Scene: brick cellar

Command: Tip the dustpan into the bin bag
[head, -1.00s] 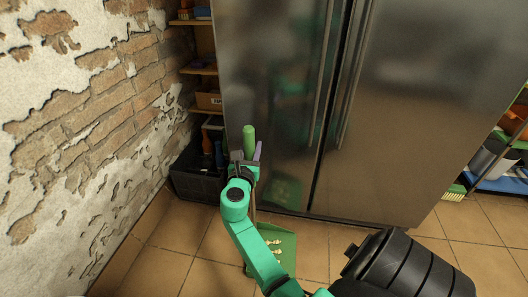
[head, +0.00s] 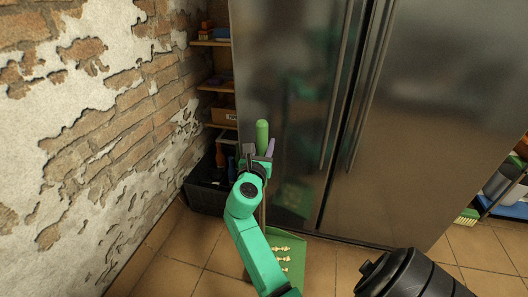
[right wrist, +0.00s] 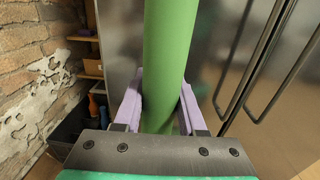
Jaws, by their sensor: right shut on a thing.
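The green dustpan has a long upright handle (head: 262,137) and a flat pan (head: 294,242) low over the tiles in the head view. Several small pale bits lie in the pan. Part of the pan is hidden behind my right arm. My right gripper (head: 258,163) is shut around the upper handle. In the right wrist view its lilac fingers (right wrist: 160,108) press on both sides of the green handle (right wrist: 167,60). My left gripper is out of view. I cannot make out a bin bag in these frames.
A tall steel fridge (head: 300,90) stands close in front. A dark crate (head: 205,197) with bottles stands left of it, below wooden shelves (head: 212,87). A worn brick wall (head: 90,130) closes the left side. Bare tiles (head: 165,240) lie between wall and pan.

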